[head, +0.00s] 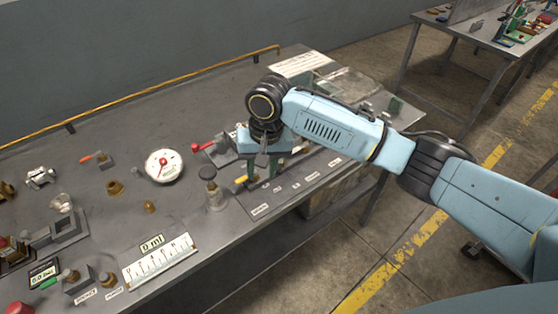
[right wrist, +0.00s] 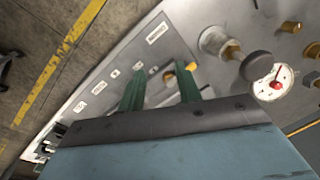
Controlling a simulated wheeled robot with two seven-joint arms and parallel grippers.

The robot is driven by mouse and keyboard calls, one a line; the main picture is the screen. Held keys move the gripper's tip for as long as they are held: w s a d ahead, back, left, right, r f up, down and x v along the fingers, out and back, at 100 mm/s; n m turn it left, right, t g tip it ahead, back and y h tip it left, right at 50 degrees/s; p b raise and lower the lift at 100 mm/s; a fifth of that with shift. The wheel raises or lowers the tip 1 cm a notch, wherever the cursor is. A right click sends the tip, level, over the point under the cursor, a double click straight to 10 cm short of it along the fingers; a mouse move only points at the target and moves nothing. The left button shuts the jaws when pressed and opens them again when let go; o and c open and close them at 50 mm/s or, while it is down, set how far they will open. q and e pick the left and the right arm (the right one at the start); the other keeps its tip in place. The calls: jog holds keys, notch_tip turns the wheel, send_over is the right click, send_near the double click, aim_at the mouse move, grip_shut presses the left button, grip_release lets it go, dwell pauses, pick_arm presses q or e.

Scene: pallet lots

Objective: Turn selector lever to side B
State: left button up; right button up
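A small lever with a yellow handle (head: 240,180), which looks like the selector lever, sits on a grey labelled plate (head: 285,200) on the bench. In the right wrist view its yellow end (right wrist: 191,66) shows just beyond the fingertips, partly hidden by one finger. My right gripper (head: 263,172) points down over the lever with its two green fingers apart. In the right wrist view the gripper (right wrist: 160,78) has the lever's grey part near the gap. I cannot tell whether a finger touches it. The plate's small labels are too small to read. My left gripper is not in view.
A red-handled valve (head: 203,147) stands close behind the gripper. A dark-capped post (head: 212,188) stands to its left, near a round dial (head: 163,165). A white scale (head: 158,262) and several fittings fill the bench's left. A yellow rail (head: 150,93) runs along the back.

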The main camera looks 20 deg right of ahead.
aim_at(279, 168)
jog(key=w+d+r+m+h, duration=0.1)
jog(key=w+d+r+m, duration=0.3)
jog(key=w+d+r, duration=0.25)
jog(key=f, duration=0.8)
jog(key=f+b, duration=0.1)
jog(key=f, duration=0.3)
jog(key=shift+s+a+f, duration=0.15)
jog(key=shift+s+a, duration=0.15)
jog(key=shift+s, duration=0.1)
grip_shut()
